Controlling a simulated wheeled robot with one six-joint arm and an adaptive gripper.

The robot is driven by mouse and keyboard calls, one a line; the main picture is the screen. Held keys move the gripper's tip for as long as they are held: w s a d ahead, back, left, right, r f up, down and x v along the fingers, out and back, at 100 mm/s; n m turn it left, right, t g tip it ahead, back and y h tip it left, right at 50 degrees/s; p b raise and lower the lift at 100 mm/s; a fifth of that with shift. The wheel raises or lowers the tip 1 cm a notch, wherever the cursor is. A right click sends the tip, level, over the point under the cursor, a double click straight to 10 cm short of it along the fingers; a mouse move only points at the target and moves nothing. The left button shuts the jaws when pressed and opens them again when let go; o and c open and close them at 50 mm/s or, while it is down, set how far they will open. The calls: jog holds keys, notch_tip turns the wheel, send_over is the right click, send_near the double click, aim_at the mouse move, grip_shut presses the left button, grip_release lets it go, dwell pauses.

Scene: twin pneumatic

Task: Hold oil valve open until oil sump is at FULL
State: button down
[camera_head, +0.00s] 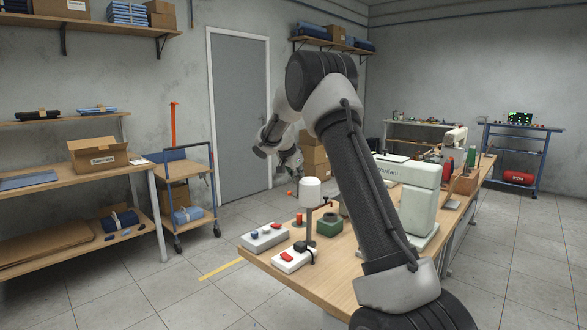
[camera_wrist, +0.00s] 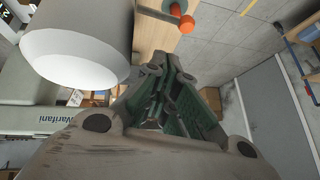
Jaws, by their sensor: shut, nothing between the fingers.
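My gripper (camera_wrist: 168,68) is shut and empty in the wrist view, its two fingers together. In the head view my gripper (camera_head: 292,168) hangs above and behind the far left end of the table. A small orange knob (camera_wrist: 187,24) shows just beyond the fingertips in the wrist view, apart from them as far as I can tell. It also shows as an orange tip (camera_head: 289,193) left of a white cylinder (camera_head: 311,190) on a grey post. The white cylinder fills the upper left of the wrist view (camera_wrist: 75,45). I cannot make out an oil level or FULL mark.
The wooden table (camera_head: 300,278) carries a grey button box (camera_head: 263,237), a white box with a red switch (camera_head: 292,259), a green block (camera_head: 329,225) and a pale green sewing machine (camera_head: 410,185). A blue trolley (camera_head: 188,190) stands left. The floor between is clear.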

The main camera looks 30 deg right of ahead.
aim_at(292, 194)
jog(key=shift+w+a+f, duration=0.15)
jog(key=shift+a+f, duration=0.05)
jog(key=shift+f, duration=0.8)
jog(key=shift+w+a+f, duration=0.15)
jog(key=shift+a+f, duration=0.05)
jog(key=shift+f, duration=0.8)
jog(key=shift+w+a+f+n+g+h, duration=0.25)
jog(key=shift+w+f+n+g+h, duration=0.25)
jog(key=shift+g, duration=0.4)
jog(key=shift+w+f, duration=0.25)
jog(key=shift+f, duration=0.05)
dwell(4.8)
